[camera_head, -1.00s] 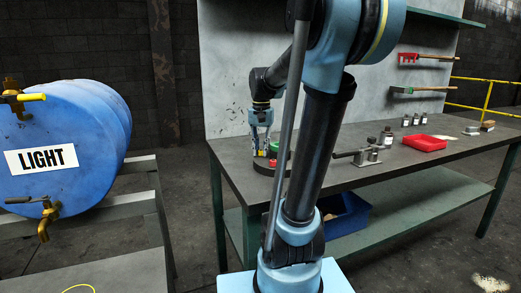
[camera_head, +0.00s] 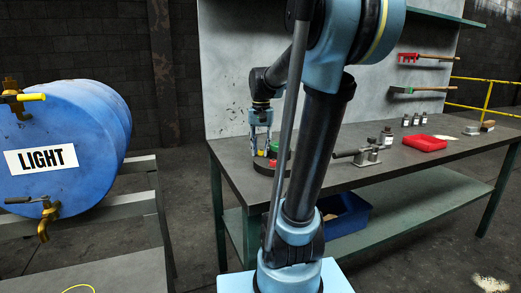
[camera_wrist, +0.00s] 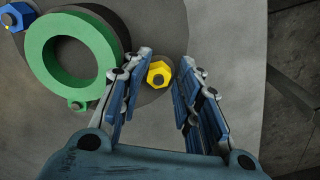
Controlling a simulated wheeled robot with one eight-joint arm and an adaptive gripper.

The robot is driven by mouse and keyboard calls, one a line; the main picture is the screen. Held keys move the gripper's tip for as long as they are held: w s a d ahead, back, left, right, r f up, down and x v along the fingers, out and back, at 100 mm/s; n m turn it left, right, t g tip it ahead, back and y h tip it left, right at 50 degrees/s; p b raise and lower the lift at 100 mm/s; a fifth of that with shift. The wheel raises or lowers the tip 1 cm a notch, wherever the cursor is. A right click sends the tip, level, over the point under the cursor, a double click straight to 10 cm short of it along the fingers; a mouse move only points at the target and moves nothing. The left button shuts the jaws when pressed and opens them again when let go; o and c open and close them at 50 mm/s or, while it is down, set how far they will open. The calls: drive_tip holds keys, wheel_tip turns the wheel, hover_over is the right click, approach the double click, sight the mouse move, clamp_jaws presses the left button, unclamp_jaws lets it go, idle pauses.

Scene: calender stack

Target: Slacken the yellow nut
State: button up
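The yellow nut (camera_wrist: 159,74) sits on a dark round plate on the bench and shows between my fingertips in the wrist view. In the head view the yellow nut (camera_head: 260,153) is a small spot below my gripper (camera_head: 261,146). My gripper (camera_wrist: 170,62) is open, with one finger on each side of the nut.
A green ring (camera_wrist: 45,58) lies left of the nut, with a small green nut (camera_wrist: 77,104) at its lower edge. A blue nut (camera_wrist: 17,16) is at the upper left. On the bench (camera_head: 381,174) stand a clamp-like tool (camera_head: 369,153) and a red tray (camera_head: 425,143).

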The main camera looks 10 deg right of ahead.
drive_tip(key=shift+r, duration=3.95)
